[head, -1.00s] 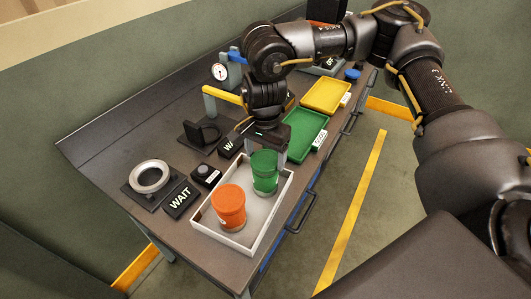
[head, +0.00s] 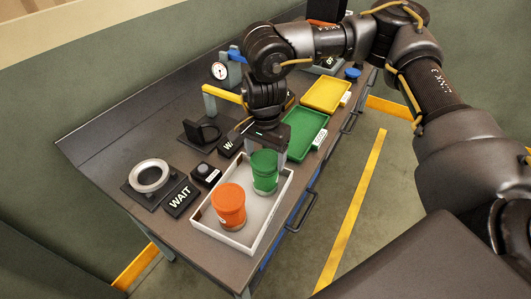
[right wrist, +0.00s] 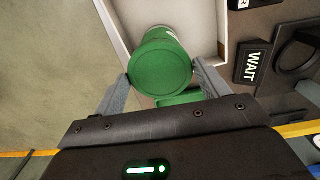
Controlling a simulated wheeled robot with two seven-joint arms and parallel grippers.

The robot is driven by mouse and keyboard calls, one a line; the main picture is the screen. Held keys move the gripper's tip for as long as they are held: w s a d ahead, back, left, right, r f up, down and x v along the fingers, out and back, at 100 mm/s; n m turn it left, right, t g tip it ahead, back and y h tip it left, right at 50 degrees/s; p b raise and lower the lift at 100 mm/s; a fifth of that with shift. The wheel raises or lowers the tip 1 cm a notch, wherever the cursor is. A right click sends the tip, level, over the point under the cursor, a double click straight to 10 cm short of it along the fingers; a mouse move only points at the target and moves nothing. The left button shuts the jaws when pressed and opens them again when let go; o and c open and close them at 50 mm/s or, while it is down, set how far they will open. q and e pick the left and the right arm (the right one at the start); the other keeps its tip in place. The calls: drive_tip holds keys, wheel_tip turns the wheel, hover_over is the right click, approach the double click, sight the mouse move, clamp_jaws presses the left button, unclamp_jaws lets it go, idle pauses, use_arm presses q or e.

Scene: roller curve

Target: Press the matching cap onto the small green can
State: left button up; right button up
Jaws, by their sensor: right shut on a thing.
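The small green can (head: 265,184) stands in the white tray (head: 243,236) at the bench's front. A wider green cap (head: 263,160) sits on its top; whether it is fully seated I cannot tell. My right gripper (head: 266,152) is above the can, with its fingers on both sides of the cap. In the right wrist view, the fingertips (right wrist: 163,72) touch opposite sides of the round green cap top (right wrist: 161,72), and the can body (right wrist: 165,36) extends beyond it. My left gripper is not in view.
An orange can (head: 229,206) stands beside the green one in the tray. A green tray (head: 305,132) and a yellow tray (head: 327,95) lie behind. A WAIT sign (head: 181,198) and a ring fixture (head: 149,177) are at the left.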

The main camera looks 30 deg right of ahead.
drive_tip(key=shift+f+b, duration=0.3)
drive_tip(key=shift+f, duration=0.2)
idle(0.8)
drive_tip(key=o, duration=1)
drive_tip(key=shift+o, duration=0.2)
drive_tip(key=shift+r, duration=0.3)
drive_tip(key=shift+r+p, duration=1.1)
drive_tip(key=shift+p, duration=0.2)
drive_tip(key=shift+r, duration=0.15)
wheel_tip(320, 180, up, 7)
drive_tip(key=p, duration=0.6)
